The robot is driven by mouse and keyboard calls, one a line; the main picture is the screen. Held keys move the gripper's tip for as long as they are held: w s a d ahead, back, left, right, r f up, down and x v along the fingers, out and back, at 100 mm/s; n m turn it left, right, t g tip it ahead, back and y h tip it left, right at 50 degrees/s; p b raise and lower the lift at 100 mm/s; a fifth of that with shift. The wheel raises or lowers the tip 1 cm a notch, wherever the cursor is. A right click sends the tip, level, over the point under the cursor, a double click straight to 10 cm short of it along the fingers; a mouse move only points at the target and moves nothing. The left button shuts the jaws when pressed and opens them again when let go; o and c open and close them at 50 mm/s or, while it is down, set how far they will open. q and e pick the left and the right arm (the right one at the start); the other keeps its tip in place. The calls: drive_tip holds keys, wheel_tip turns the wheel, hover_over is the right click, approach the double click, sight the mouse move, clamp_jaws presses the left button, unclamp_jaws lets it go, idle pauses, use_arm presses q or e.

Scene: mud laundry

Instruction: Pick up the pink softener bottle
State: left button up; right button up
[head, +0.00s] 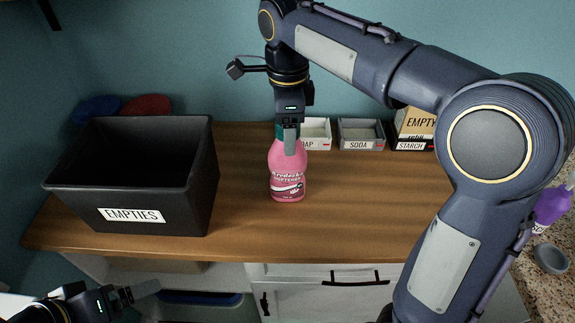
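The pink softener bottle (288,183) stands upright on the wooden counter, with a teal cap partly showing. My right gripper (291,140) points down over the bottle's top, and one finger overlaps the cap and neck. The other finger is hidden, so I cannot tell whether it is shut on the bottle. My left gripper (146,290) is low at the left, in front of the counter and away from the bottle. I cannot tell how far its fingers are apart.
A black bin labelled EMPTIES (85,213) stands left of the bottle on the counter (345,215). Small labelled trays, including SODA (360,145), and a STARCH box (412,146) line the back. A purple bottle (551,207) stands at the right. Counter around the pink bottle is clear.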

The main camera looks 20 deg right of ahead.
drive_tip(key=shift+c, duration=0.3)
drive_tip(key=c, duration=1.3)
drive_tip(key=shift+o, duration=0.2)
